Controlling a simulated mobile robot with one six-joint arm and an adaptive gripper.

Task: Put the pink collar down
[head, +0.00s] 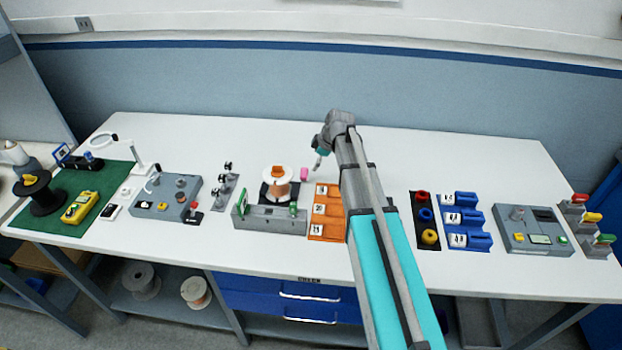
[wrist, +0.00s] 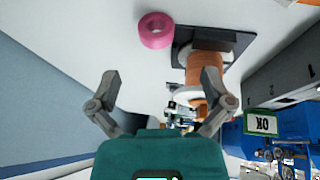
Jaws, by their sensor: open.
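The pink collar (head: 304,174) sits on the white tabletop, just right of the copper wire spool (head: 277,186). In the wrist view the collar (wrist: 156,30) is a pink ring standing free on the white surface, ahead of the fingertips and touching neither. My gripper (wrist: 162,80) is open with nothing between its two fingers. In the head view my gripper (head: 319,165) is beside the collar on its right, partly hidden by my arm. The spool (wrist: 199,75) is to the right of the collar in the wrist view, on a black base.
Orange numbered trays (head: 327,212) stand in front of the collar. A grey fixture (head: 268,220) with green tags stands before the spool. Blue trays (head: 467,222) and a black holder with coloured rings (head: 425,222) are to the right. The table's back strip is clear.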

